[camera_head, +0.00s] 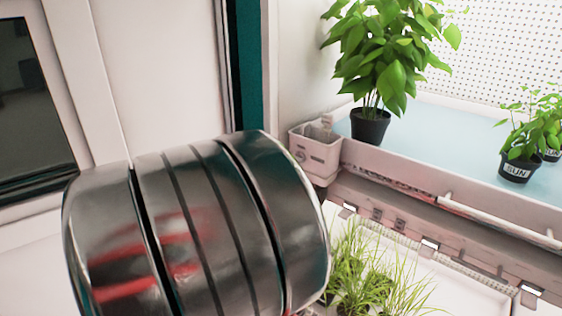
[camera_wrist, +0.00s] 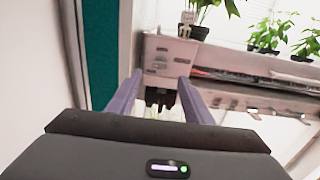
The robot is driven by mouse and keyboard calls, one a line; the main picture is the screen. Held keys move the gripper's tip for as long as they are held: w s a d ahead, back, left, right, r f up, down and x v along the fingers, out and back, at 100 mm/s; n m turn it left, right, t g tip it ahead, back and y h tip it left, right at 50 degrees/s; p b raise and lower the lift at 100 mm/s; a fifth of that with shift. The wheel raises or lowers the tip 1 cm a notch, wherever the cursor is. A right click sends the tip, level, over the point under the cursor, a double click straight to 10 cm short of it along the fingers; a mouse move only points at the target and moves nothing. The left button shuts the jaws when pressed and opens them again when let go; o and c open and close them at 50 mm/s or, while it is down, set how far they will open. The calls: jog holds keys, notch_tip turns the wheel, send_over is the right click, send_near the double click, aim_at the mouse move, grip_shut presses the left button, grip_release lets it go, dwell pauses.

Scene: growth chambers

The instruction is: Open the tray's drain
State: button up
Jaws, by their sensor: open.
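The tray (camera_head: 425,130) has a pale blue floor with potted plants standing on it, in the upper right of the head view. A pale box (camera_head: 315,150) sits at its near left corner, with a small round fitting low on its front; I cannot tell whether this is the drain or how it is set. In the wrist view the box (camera_wrist: 166,58) is ahead, just beyond my gripper (camera_wrist: 158,84). My gripper is open, its two purple-grey fingers apart with nothing seen held. A dark part shows between the fingertips. My arm hides the gripper in the head view.
A large leafy plant (camera_head: 370,125) stands near the box, and a pot labelled SUN (camera_head: 515,168) is farther right. A pale rail (camera_head: 500,222) runs along the tray's front. Grassy seedlings (camera_head: 370,275) grow in a lower white tray (camera_head: 455,285). A wall is at left.

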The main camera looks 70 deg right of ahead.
jog(key=x, duration=1)
jog(key=shift+s+d, duration=0.2)
jog(key=shift+d, duration=0.15)
jog(key=shift+c, duration=0.3)
jog(key=c, duration=1)
jog(key=shift+m, duration=0.4)
jog(key=m, duration=1.1)
jog(key=f+m, duration=0.1)
jog(key=m, duration=0.5)
jog(key=shift+s+a, duration=0.2)
jog(key=shift+s, duration=0.1)
